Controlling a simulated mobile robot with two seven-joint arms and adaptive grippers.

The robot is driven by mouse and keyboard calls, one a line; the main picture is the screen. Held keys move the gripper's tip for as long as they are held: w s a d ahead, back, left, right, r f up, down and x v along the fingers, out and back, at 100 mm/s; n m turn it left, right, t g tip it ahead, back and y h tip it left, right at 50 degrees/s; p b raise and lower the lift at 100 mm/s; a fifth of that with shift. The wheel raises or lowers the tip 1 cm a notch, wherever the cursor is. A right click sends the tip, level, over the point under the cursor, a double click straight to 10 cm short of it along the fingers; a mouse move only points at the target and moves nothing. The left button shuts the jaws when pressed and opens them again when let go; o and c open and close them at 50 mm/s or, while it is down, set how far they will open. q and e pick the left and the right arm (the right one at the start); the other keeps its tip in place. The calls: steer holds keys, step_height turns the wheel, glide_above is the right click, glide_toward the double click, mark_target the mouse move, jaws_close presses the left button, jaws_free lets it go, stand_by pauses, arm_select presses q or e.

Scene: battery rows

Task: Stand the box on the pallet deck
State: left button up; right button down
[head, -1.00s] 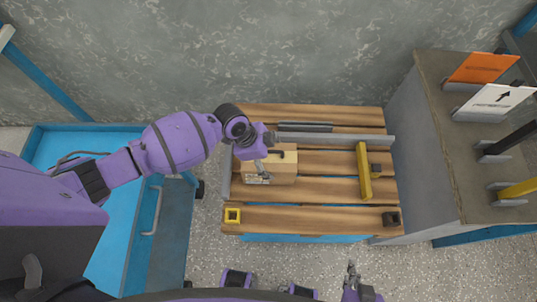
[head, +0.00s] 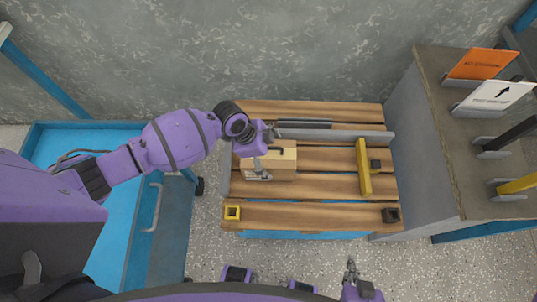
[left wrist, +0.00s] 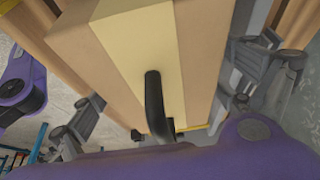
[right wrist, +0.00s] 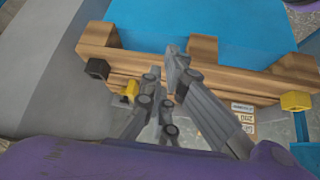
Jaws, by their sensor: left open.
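The cardboard box (head: 285,160) is on the left part of the wooden pallet deck (head: 320,188). A paler tape strip and a dark curved handle show on it in the left wrist view (left wrist: 140,60). My left gripper (head: 262,165) is over the box's left part. In the left wrist view its open fingers (left wrist: 180,95) lie on either side of the box; I cannot tell whether they touch it. My right gripper (head: 352,268) is in front of the pallet, empty, with its fingers apart in the right wrist view (right wrist: 165,85).
A grey bar (head: 340,135) runs along the back of the deck. A yellow bar (head: 363,168) lies at the right. A yellow square socket (head: 232,212) and a black one (head: 390,215) sit at the front corners. A grey bench (head: 440,150) with signs stands right.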

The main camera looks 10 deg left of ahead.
arm_select(q)
steer(key=p+v, duration=0.1)
steer(key=v, duration=1.1)
arm_select(e)
steer(key=shift+r, duration=0.55)
steer(key=shift+w+r, duration=0.2)
arm_select(q)
steer(key=w+d+r+n+t+h+p, duration=0.1)
steer(key=w+d+r+n+t, duration=0.25)
steer(key=w, duration=0.35)
steer(key=s+a+f+n+t+y+p, duration=0.1)
steer(key=s+a+n+p, duration=0.1)
steer(key=s, duration=0.7)
steer(key=s+a+f+n+t+y+p, duration=0.1)
steer(key=s+a+n+t+y+p, duration=0.1)
steer(key=s+n, duration=0.4)
steer(key=s+a+f+n+t+y+p, duration=0.1)
steer(key=s+a, duration=0.5)
steer(key=s, duration=0.8)
steer(key=n+y+p, duration=0.1)
steer(key=n+p, duration=0.1)
steer(key=n, duration=0.1)
steer(key=shift+p, duration=0.4)
arm_select(e)
steer(key=w+r+t, duration=0.1)
steer(key=w+r, duration=0.2)
steer(key=r, duration=0.5)
steer(key=shift+a+r, duration=0.25)
steer(key=shift+a, duration=0.2)
